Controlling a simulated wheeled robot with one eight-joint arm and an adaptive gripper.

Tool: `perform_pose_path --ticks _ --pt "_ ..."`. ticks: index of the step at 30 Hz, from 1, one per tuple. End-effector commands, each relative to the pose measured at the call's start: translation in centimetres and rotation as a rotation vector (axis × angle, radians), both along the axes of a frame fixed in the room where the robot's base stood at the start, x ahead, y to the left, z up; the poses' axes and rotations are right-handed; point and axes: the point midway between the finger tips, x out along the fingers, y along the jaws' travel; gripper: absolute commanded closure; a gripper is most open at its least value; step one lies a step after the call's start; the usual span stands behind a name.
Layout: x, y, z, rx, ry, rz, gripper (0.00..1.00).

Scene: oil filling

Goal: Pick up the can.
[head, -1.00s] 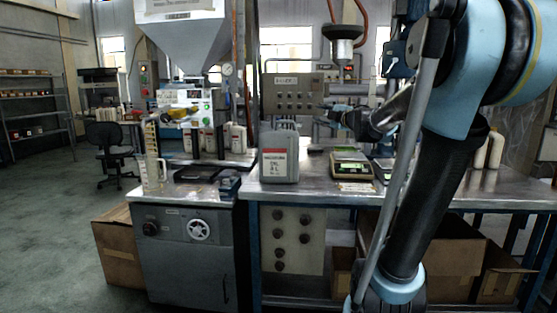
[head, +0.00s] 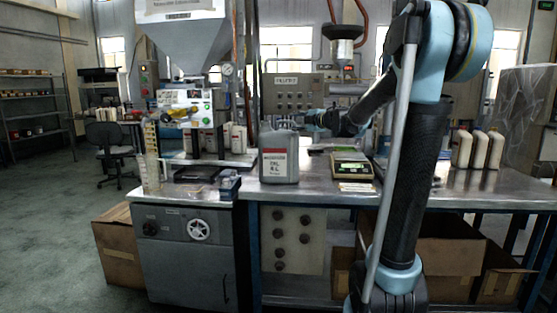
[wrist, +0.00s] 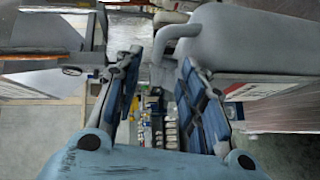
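The can (head: 279,163) is a grey jerrycan with a white and red label, upright on the metal workbench. In the wrist view the can (wrist: 255,45) fills the upper right, its curved grey handle (wrist: 172,42) lying just beyond the fingertips. My gripper (wrist: 160,68) is open, with nothing between its two blue pads. In the head view my gripper (head: 308,117) is at the can's upper right, about level with its top. I cannot tell whether it touches the can.
A digital scale (head: 352,165) stands right of the can on the workbench (head: 325,191). A black tray (head: 197,174) and a small blue box (head: 230,185) lie to its left. A clear measuring jug (head: 151,173) stands at the left edge. Several bottles (head: 480,149) stand farther right.

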Motion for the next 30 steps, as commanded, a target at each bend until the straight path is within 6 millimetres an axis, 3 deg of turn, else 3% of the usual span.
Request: perform_pose_path --ticks 14,24,30 --pt "2.3 2.2 -0.4 -0.001 -0.001 0.0 0.63" --pt "5.0 5.1 -0.9 -0.001 -0.001 0.0 0.63" --pt "5.3 5.3 -0.9 0.0 0.0 -0.001 0.63"
